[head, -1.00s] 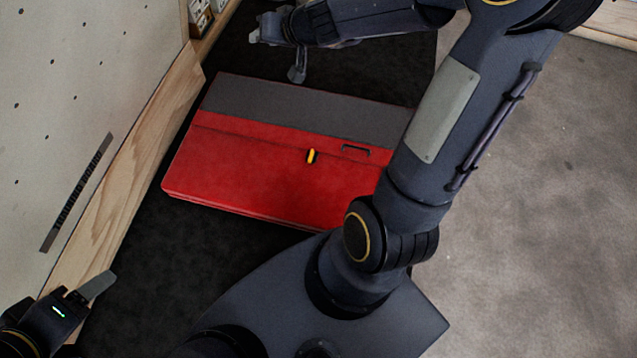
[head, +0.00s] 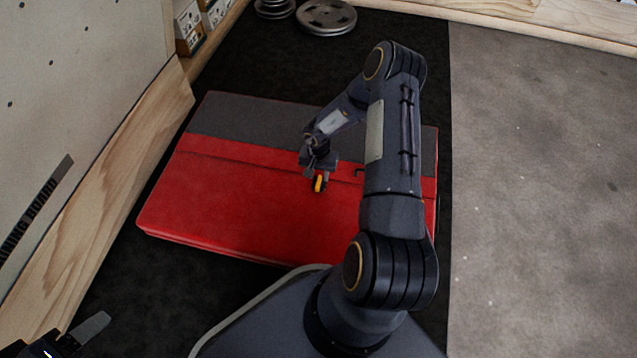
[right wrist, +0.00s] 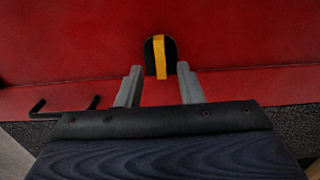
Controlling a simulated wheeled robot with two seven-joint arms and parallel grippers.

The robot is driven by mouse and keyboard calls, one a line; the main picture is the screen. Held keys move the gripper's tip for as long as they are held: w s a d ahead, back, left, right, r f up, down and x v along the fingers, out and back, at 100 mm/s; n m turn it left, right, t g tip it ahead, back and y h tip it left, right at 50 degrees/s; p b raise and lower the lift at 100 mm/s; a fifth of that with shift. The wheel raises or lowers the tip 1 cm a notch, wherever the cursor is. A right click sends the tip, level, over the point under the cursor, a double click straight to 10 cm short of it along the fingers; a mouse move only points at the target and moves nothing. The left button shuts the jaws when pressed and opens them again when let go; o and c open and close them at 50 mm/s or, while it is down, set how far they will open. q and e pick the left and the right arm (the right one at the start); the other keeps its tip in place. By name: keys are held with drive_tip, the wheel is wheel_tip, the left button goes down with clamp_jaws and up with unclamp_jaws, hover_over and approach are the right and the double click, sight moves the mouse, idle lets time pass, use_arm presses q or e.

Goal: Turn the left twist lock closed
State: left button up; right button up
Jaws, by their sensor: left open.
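The twist lock (head: 319,184), a black knob with a yellow bar, sits on a red pad (head: 230,205) with a grey band. It is the only lock I can see; my right arm covers part of the pad's right side. In the right wrist view the lock (right wrist: 160,52) has its bar roughly square to the flap edge. My right gripper (right wrist: 160,74) is open, its two grey fingertips on either side of the lock's near end; I cannot tell whether they touch it. My left gripper (head: 84,334) is open and empty at the bottom left, partly cut off.
A black carry handle (right wrist: 65,106) is beside the lock. A wood-edged board wall (head: 100,190) stands left of the pad. Weight plates (head: 326,17) and small boxes (head: 190,25) lie at the back. Dark matting surrounds the pad; grey floor (head: 540,180) is clear at right.

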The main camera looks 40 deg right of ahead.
sight(318, 182)
drive_tip(key=shift+f+b, duration=0.7)
drive_tip(key=shift+f, duration=1.2)
clamp_jaws()
